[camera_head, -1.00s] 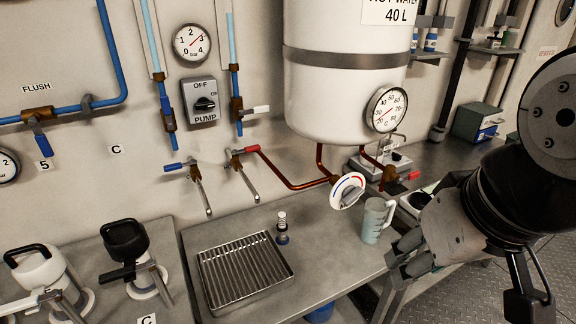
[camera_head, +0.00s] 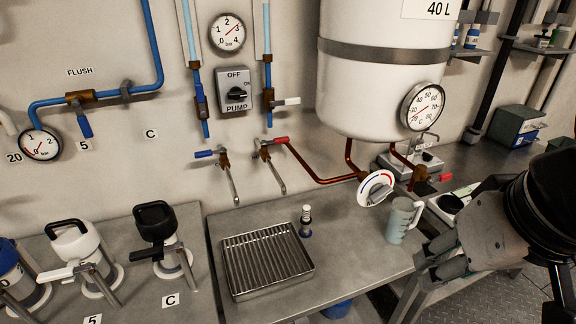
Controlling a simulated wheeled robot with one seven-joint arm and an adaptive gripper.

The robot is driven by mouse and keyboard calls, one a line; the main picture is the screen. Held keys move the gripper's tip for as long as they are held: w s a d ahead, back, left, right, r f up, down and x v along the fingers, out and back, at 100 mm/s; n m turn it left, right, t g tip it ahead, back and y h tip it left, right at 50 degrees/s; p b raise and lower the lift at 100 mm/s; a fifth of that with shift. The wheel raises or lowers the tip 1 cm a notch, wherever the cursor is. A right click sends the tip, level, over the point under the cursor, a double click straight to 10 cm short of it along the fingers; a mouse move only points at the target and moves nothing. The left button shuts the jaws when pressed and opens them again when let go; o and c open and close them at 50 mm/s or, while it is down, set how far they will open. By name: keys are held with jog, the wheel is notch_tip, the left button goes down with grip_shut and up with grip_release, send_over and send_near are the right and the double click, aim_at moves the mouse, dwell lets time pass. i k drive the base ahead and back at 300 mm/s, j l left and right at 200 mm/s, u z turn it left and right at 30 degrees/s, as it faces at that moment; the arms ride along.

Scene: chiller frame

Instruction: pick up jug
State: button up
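The jug (camera_head: 401,221) is a translucent, pale grey-green measuring jug. It stands upright near the right end of the steel bench (camera_head: 352,262), below the hot water tank. My gripper (camera_head: 434,258) is at the right, just right of and nearer than the jug, with its fingers pointing left. The fingers appear apart from the jug, though the depth between them is hard to judge. I cannot tell how wide the fingers are open.
A ribbed drip tray (camera_head: 267,262) and a small bottle (camera_head: 306,221) stand left of the jug. A mixing dial (camera_head: 376,188) on copper pipe hangs behind it, under the white tank (camera_head: 378,85). Lidded canisters (camera_head: 160,238) stand at left.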

aim_at(403, 210)
jog(key=j+z, duration=0.45)
jog(key=j, duration=1.15)
jog(key=z, duration=1.2)
